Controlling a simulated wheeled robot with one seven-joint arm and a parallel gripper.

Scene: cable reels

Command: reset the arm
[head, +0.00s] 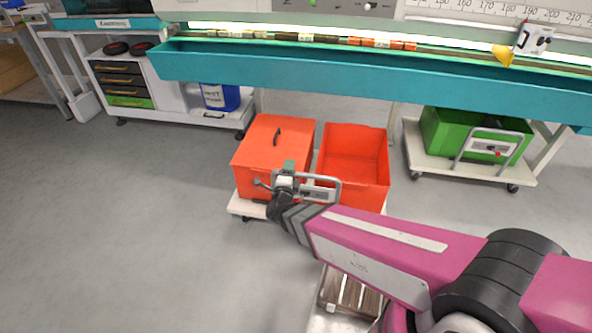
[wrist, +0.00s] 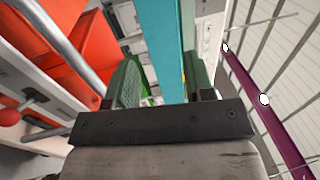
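My arm reaches from the lower right of the head view, with a magenta forearm and dark wrist. My gripper (head: 290,167) is in front of the red bins, close to the cart's grey handle in the picture; I cannot tell whether they touch. In the wrist view my gripper (wrist: 163,82) has its two green-padded fingers apart, with nothing held between them. The teal trough edge (wrist: 165,45) shows beyond the gap.
A lidded red bin (head: 268,140) and an open red bin (head: 354,142) sit on a low cart. A teal trough (head: 330,78) spans the back. A green bin (head: 450,132) stands on another cart at right. A wooden pallet-like thing (head: 350,293) lies below my arm. The left floor is clear.

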